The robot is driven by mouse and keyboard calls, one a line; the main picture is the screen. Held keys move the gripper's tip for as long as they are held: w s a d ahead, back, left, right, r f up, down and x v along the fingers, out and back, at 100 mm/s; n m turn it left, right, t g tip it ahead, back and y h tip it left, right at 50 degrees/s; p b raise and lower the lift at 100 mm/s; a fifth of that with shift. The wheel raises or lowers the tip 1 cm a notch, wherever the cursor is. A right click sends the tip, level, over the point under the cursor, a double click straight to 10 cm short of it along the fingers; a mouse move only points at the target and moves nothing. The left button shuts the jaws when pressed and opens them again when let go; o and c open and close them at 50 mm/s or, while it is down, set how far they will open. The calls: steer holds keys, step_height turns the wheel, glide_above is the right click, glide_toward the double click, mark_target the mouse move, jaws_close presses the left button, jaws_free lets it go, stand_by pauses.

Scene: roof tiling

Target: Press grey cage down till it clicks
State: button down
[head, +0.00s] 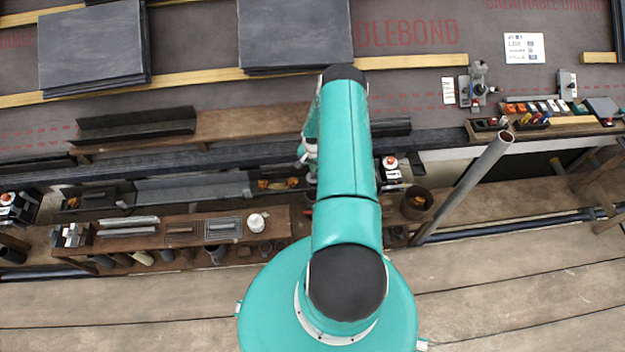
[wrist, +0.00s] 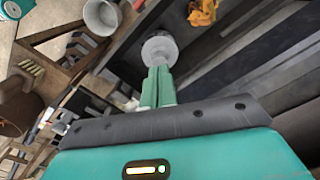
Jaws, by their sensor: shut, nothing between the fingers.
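My gripper (wrist: 158,72) shows in the wrist view as two green fingers, shut together and empty. A round light-grey piece (wrist: 160,47), which looks like the grey cage, is right beyond the fingertips, beside the dark gutter channels. The tips overlap its near edge in the picture; I cannot tell whether they touch it. I cannot see how deep it sits. In the head view my own arm hides the grey piece and most of my gripper.
A dark gutter (head: 190,191) runs along the roof edge, with an orange-yellow scrap (head: 280,184) in it. A plank shelf (head: 150,238) below holds a white mug (head: 257,222). A brown pot (head: 417,203) and a slanting grey pipe (head: 465,185) stand right of my arm.

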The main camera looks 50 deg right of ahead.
steer(key=shift+f, duration=0.85)
stand_by(0.7)
steer(key=shift+r, duration=0.15)
stand_by(0.3)
step_height(320, 180, up, 9)
stand_by(1.0)
stand_by(0.4)
